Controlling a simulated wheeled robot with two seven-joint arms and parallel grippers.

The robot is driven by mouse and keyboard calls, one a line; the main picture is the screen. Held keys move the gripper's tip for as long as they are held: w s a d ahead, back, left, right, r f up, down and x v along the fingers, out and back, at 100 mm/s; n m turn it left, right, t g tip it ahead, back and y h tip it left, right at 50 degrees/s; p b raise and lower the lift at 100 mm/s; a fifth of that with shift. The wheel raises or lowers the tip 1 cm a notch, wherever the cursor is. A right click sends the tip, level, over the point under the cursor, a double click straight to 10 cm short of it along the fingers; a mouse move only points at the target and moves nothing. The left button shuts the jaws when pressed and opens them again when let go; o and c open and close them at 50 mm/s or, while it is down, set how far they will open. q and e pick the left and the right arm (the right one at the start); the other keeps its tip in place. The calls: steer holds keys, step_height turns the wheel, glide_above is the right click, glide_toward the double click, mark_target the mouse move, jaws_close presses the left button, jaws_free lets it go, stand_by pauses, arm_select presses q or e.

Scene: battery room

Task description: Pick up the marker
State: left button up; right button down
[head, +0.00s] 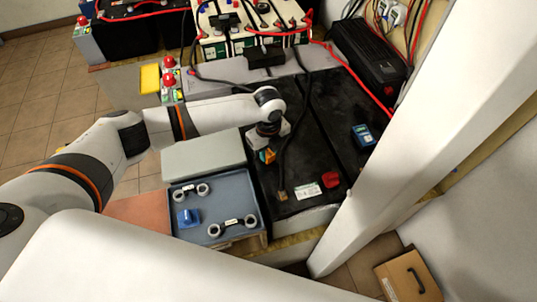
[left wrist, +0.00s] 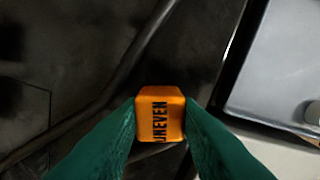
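The marker (left wrist: 161,115) is a small orange block with dark lettering that reads "UNEVEN". In the left wrist view it sits between the two green fingertips of my left gripper (left wrist: 160,108), which touch it on both sides. In the head view my left gripper (head: 266,150) points down over the black battery top, and a bit of the orange marker (head: 270,156) shows beside a green finger. I cannot tell whether the marker rests on the battery or is just above it. My right gripper is not in view.
A blue-grey tray (head: 249,221) with grey rings and a blue piece stands left of the black battery top (head: 318,155). A red cap (head: 331,179), a blue device (head: 363,135) and dark cables lie on the battery. A black unit (head: 368,55) stands behind.

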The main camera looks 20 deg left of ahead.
arm_select(q)
steer(key=shift+c, duration=1.4)
steer(key=shift+r, duration=0.1)
